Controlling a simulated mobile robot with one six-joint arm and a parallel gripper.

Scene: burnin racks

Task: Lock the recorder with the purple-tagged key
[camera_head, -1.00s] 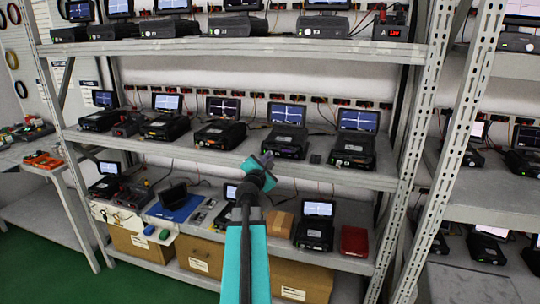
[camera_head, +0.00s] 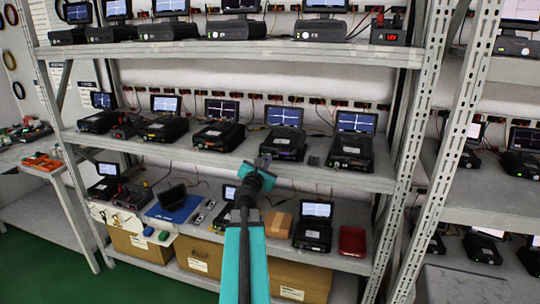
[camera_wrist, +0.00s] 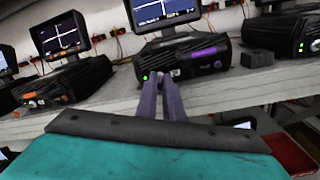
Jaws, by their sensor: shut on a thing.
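A black recorder with a purple label (camera_wrist: 205,52) and a lit screen stands on the middle shelf. It also shows in the head view (camera_head: 284,142). My gripper (camera_wrist: 162,78) points at its front from just below, near a small green light; I cannot tell whether it touches. In the head view my gripper (camera_head: 263,161) is at the middle shelf's front edge. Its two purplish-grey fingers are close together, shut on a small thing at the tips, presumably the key. The key and its purple tag are not clearly distinguishable. The lock is hidden or too small to make out.
A recorder with an orange label (camera_wrist: 62,74) stands to the left, another (camera_head: 352,142) to the right. A small dark block (camera_wrist: 257,58) sits beside the purple-labelled recorder. A red tray (camera_head: 352,241) is on the lower shelf.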

